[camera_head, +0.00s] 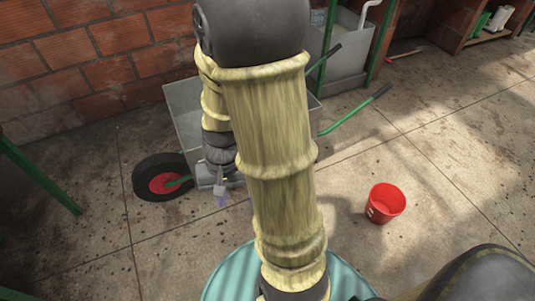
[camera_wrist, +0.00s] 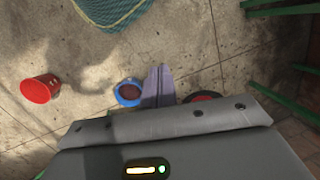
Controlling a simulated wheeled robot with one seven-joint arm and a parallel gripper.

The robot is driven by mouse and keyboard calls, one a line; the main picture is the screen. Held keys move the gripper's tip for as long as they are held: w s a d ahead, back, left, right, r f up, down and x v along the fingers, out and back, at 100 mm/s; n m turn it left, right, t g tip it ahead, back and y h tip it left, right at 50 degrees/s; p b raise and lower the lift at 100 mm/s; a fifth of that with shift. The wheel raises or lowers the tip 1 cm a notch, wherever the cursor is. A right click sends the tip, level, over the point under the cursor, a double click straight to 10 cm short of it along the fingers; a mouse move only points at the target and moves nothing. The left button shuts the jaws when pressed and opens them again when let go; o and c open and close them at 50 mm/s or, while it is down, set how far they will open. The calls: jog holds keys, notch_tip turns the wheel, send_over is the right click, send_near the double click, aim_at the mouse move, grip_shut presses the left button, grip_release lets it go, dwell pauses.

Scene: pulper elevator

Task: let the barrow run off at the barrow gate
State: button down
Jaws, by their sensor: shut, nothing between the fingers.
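The grey barrow (camera_head: 184,108) stands by the brick wall, partly hidden behind my arm. Its black wheel with a red hub (camera_head: 163,182) is at the left, and a green handle (camera_head: 358,109) points right. In the wrist view the wheel (camera_wrist: 204,97) shows only in part. My gripper (camera_head: 221,200) is low in front of the barrow, just right of the wheel in the head view. Its purple-grey fingers (camera_wrist: 159,72) are together and empty in the wrist view. I cannot tell whether they touch the barrow. I cannot make out a gate.
A red bucket (camera_head: 386,204) stands on the floor at the right. A blue-rimmed round dish (camera_wrist: 128,93) is left of my fingers in the wrist view. A teal ribbed round object (camera_head: 232,277) is at the front. Green bars (camera_head: 35,173) stand left. The right floor is mostly clear.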

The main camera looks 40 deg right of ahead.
notch_tip(320, 180, down, 10)
jog(key=w+a+m+y+b, duration=0.1)
jog(key=m+y+b, duration=0.4)
jog(key=m+y, duration=0.25)
jog(key=w+d+f+m+t+y+b, duration=0.5)
jog(key=w+f+m+t, duration=0.1)
jog(key=w+m+t, duration=0.25)
jog(key=d+f+m+t+h+b, duration=0.3)
jog(key=d+f+m+t+h, duration=0.3)
jog(key=d+m+h, duration=0.3)
jog(key=d+f+m+t+h+b, duration=0.4)
jog(key=d+m+h, duration=0.5)
jog(key=d, duration=0.7)
notch_tip(320, 180, down, 3)
jog(key=shift+s+d+f+m+t+h, duration=0.2)
jog(key=shift+s+m+t+h, duration=0.15)
jog(key=shift+t+h, duration=0.75)
